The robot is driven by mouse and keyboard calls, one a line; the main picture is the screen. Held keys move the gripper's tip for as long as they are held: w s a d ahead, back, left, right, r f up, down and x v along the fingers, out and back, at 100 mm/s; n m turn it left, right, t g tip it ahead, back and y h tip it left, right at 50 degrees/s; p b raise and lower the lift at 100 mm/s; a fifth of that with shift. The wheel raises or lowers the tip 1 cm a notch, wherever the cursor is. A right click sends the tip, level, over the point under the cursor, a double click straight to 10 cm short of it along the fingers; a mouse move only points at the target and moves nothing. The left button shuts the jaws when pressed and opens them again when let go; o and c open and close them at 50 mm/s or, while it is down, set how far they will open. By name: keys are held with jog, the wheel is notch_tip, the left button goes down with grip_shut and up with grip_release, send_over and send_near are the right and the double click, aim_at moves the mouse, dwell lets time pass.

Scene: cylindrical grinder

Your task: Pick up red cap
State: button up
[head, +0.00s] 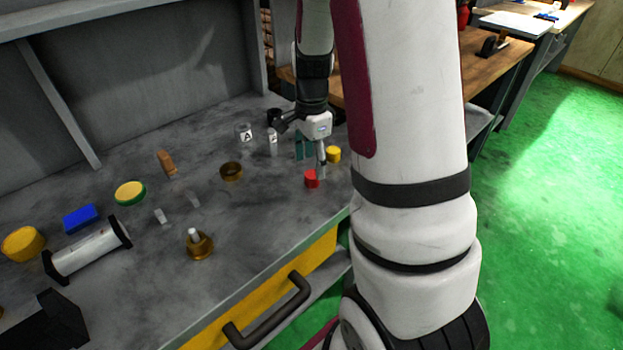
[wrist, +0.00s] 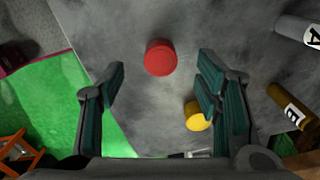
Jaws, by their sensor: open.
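The red cap (head: 311,179) is a small red cylinder standing on the grey worktop near its front edge, left of my arm in the head view. In the wrist view the red cap (wrist: 160,58) lies ahead of my gripper, between the lines of the two fingers and beyond their tips. My gripper (head: 308,148) hangs over the worktop close to the red cap. Nothing hides the cap in the wrist view.
A yellow cylinder (wrist: 197,115) stands close to the cap, near the right finger; the head view shows it too (head: 333,154). Labelled cylinders (head: 244,132), a brass ring (head: 231,171) and a brass piece (head: 199,245) stand on the worktop (head: 270,215). The worktop's front edge is near the cap.

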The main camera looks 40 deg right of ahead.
aim_at(311, 175)
jog(key=shift+f, duration=1.9)
jog(key=c, duration=1)
jog(key=shift+c, duration=0.2)
jog(key=shift+r, duration=0.15)
